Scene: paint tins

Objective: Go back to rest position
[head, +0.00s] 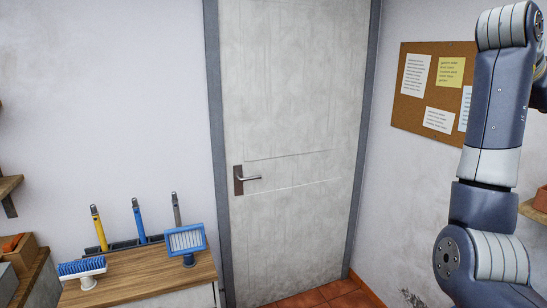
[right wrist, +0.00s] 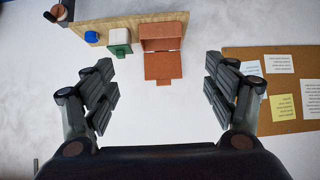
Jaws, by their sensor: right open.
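My right arm stands folded upright on the right side of the head view, and its gripper is not seen there. In the right wrist view my right gripper (right wrist: 160,92) is open, with its two fingers wide apart and nothing between them. It faces a pale wall with a wooden shelf (right wrist: 98,28). My left arm and left gripper are not in either view.
A closed grey door (head: 290,120) fills the middle of the head view. A wooden-topped cabinet (head: 140,277) with brushes stands at lower left. A cork board (head: 408,112) with notes hangs on the right wall. An orange box (right wrist: 163,65) shows near the shelf.

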